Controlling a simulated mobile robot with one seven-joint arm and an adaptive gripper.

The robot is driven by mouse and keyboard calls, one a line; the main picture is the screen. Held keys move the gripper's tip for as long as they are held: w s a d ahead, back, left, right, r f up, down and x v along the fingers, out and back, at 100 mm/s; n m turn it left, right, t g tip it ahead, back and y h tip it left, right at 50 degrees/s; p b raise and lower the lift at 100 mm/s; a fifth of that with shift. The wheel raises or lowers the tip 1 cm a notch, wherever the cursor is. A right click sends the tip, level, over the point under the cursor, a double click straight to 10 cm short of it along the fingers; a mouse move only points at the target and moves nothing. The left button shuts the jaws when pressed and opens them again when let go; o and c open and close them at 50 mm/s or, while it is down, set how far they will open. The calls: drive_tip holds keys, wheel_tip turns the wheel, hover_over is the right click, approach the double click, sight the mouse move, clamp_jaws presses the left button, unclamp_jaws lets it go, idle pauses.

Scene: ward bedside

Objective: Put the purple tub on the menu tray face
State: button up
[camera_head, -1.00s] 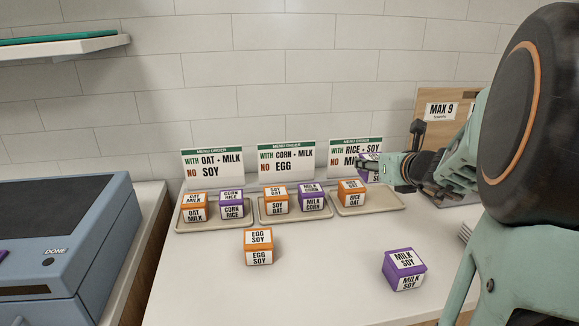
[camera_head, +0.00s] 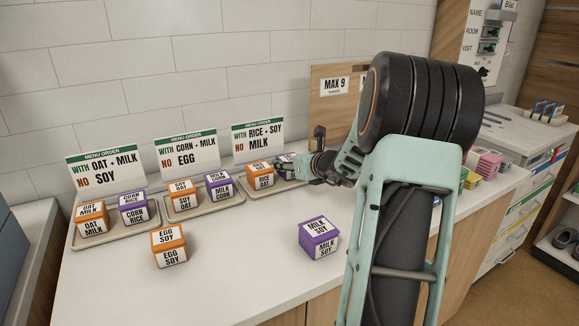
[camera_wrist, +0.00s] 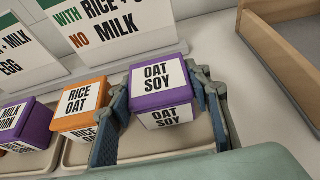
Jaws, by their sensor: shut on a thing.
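My gripper (camera_wrist: 166,108) is shut on a purple tub with white labels reading OAT SOY (camera_wrist: 160,88). In the head view this tub (camera_head: 287,157) is mostly hidden by my gripper (camera_head: 302,166). It is upright, at the right part of the right-hand menu tray (camera_wrist: 205,136), beside the orange RICE OAT tub (camera_wrist: 82,100). I cannot tell whether its base touches the tray. The card behind reads WITH RICE + SOY, NO MILK (camera_head: 257,140). Another purple tub, MILK SOY (camera_head: 319,238), stands on the counter in front.
The left tray (camera_head: 113,237) holds OAT MILK (camera_head: 91,219) and CORN RICE (camera_head: 133,208) tubs. The middle tray (camera_head: 205,205) holds SOY OAT and MILK CORN tubs. An orange EGG SOY tub (camera_head: 169,247) stands on the counter. A wooden MAX 9 holder (camera_head: 325,108) stands at the back.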

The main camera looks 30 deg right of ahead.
drive_tip(key=shift+f, duration=0.15)
drive_tip(key=o, duration=1)
drive_tip(key=shift+s+r, duration=0.3)
drive_tip(key=shift+s, duration=0.05)
drive_tip(key=p+v, duration=0.1)
drive_tip(key=v, duration=1)
drive_tip(key=shift+s+p, duration=0.2)
drive_tip(key=shift+p, duration=0.15)
drive_tip(key=shift+w, duration=0.1)
